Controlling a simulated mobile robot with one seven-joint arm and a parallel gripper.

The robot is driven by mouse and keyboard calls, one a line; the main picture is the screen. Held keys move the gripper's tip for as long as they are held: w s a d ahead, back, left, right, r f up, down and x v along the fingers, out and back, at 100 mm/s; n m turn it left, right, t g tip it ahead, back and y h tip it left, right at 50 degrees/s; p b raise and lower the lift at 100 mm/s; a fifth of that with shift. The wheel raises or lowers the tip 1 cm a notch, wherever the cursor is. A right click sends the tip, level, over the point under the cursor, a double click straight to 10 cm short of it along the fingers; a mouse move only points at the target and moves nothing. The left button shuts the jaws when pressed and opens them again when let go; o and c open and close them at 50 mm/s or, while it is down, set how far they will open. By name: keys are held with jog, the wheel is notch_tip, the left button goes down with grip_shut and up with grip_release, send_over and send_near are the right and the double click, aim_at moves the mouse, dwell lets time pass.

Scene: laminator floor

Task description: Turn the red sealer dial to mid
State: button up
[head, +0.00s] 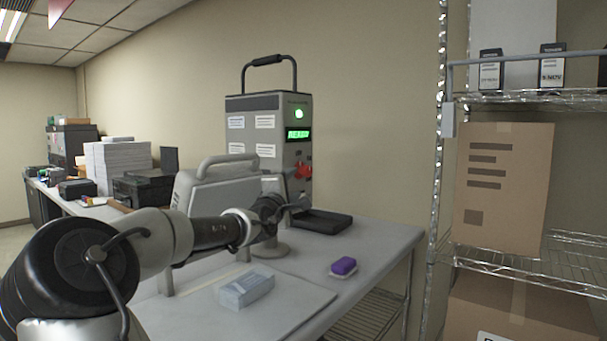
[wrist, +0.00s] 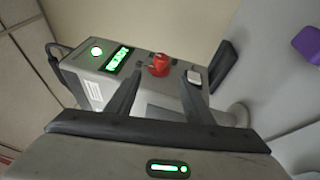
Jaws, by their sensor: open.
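The red sealer dial (head: 302,170) is on the front panel of the tall grey machine (head: 267,150), below a lit green display (head: 298,134). The wrist view shows the dial (wrist: 158,65) ahead of my gripper (wrist: 158,98), between the lines of its two fingers. The fingers are spread wide with nothing between them, and they appear short of the dial. In the head view my gripper (head: 290,206) is below and left of the dial, partly hidden by my own wrist. The dial's exact setting is too small to read.
A black tray (head: 322,222) lies at the machine's foot. A purple-topped block (head: 343,267) and a pale blue pack (head: 245,288) lie on the grey table. A white switch (wrist: 194,77) sits beside the dial. A wire shelf (head: 525,97) stands at right.

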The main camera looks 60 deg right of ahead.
aim_at(305, 172)
jog(key=p+x, duration=0.2)
jog(key=x, duration=1.3)
jog(key=shift+s+d+f+p, duration=0.1)
jog(key=shift+s+f+p, duration=0.05)
jog(key=shift+p, duration=0.15)
jog(key=c, duration=1)
